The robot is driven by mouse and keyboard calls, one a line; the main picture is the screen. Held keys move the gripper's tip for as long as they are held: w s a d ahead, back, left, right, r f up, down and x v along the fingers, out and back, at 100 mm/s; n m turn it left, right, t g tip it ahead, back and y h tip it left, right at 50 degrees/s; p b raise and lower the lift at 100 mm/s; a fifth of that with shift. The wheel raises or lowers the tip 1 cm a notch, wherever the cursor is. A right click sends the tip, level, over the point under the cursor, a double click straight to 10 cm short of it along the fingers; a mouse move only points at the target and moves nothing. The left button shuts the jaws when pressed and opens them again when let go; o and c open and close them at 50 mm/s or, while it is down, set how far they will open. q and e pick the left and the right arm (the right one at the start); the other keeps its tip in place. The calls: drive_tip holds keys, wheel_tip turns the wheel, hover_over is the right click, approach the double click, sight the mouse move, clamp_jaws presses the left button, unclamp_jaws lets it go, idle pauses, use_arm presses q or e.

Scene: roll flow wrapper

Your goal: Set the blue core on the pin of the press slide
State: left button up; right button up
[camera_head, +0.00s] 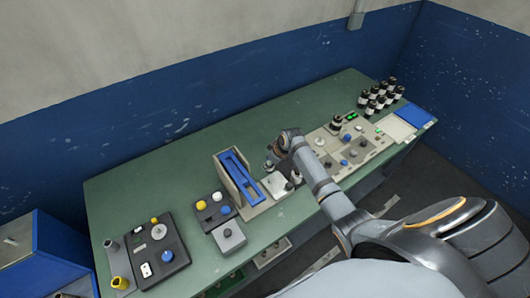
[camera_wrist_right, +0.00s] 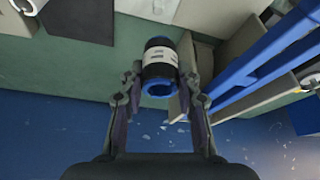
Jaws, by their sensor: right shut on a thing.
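My right gripper (camera_wrist_right: 160,85) is shut on the blue core (camera_wrist_right: 160,65), a short cylinder with black bands, a white label and a blue ring at its near end. The fingers hold it from both sides. In the head view my right gripper (camera_head: 272,162) is over the bench, just right of the blue-railed fixture (camera_head: 240,175); the core is too small to make out there. In the wrist view the blue rails (camera_wrist_right: 262,68) stand close to the right of the core. I cannot clearly identify the slide's pin. My left gripper is not in view.
A light plate unit (camera_head: 276,184) lies just below my gripper. Panels with knobs stand left (camera_head: 150,250) and right (camera_head: 350,145). Several black-and-white cylinders (camera_head: 380,95) stand at the far right near a blue tray (camera_head: 415,115). The green bench (camera_head: 140,180) is clear at the back.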

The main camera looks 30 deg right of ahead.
sight(273, 168)
drive_tip(key=f+b, duration=0.5)
drive_tip(key=shift+d+f, duration=0.15)
drive_tip(key=shift+d, duration=0.05)
drive_tip(key=shift+w+d+f, duration=0.1)
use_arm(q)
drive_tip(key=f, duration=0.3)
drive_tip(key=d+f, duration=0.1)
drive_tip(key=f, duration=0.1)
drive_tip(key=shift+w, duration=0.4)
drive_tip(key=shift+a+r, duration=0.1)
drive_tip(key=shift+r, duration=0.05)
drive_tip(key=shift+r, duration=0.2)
